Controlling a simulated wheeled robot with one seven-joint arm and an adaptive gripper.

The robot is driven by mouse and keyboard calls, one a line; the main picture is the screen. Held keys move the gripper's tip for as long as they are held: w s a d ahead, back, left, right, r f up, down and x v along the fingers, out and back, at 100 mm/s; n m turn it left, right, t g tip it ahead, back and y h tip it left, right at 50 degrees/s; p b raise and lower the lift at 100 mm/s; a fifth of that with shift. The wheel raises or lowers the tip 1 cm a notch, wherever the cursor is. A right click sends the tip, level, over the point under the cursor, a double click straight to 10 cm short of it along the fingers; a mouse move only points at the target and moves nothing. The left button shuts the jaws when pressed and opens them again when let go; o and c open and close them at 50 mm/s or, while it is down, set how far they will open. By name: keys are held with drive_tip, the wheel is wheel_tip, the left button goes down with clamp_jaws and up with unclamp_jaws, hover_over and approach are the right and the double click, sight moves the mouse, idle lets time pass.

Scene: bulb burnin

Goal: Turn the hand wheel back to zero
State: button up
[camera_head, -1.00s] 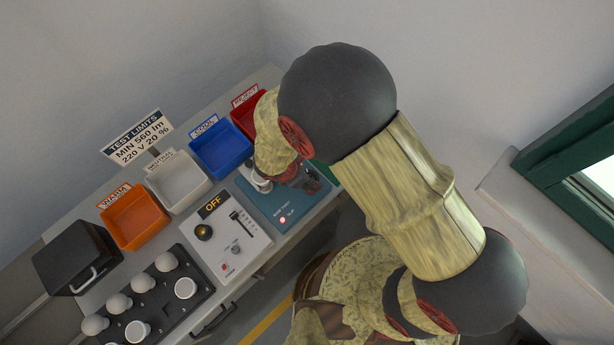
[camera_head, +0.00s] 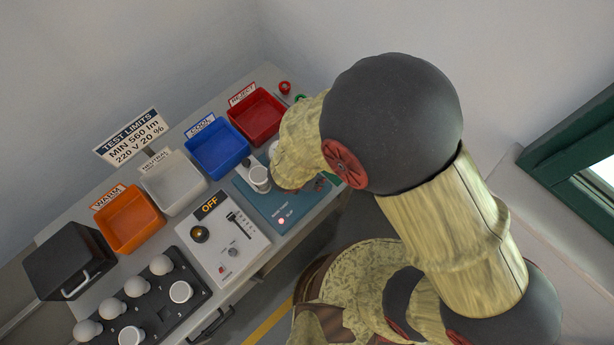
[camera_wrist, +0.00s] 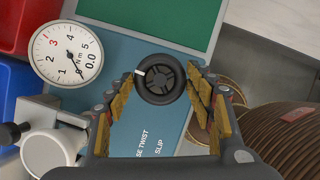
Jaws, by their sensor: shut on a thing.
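In the wrist view the hand wheel (camera_wrist: 160,82) is a small dark spoked wheel with a white mark on its upper left rim. My gripper (camera_wrist: 162,78) is shut on it, one finger on either side. The round white dial gauge (camera_wrist: 66,52), marked Nm, stands left of the wheel; its display reads 0.0 and its needle points to the lower right. The blue-grey plate (camera_wrist: 120,50) lies under the wheel, with "SLIP" lettering. In the head view my arm hides the wheel and fingers; the plate (camera_head: 290,212) shows beside them.
White cylindrical fittings (camera_head: 259,178) stand close left of my gripper. The red bin (camera_head: 258,116), blue bin (camera_head: 218,149), white bin (camera_head: 174,182) and orange bin (camera_head: 129,221) line the bench's back. A control panel (camera_head: 223,240) marked OFF and a bulb rack (camera_head: 150,310) are nearer.

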drive_tip(key=o, duration=1.2)
drive_tip(key=shift+c, duration=0.2)
drive_tip(key=v, duration=1.2)
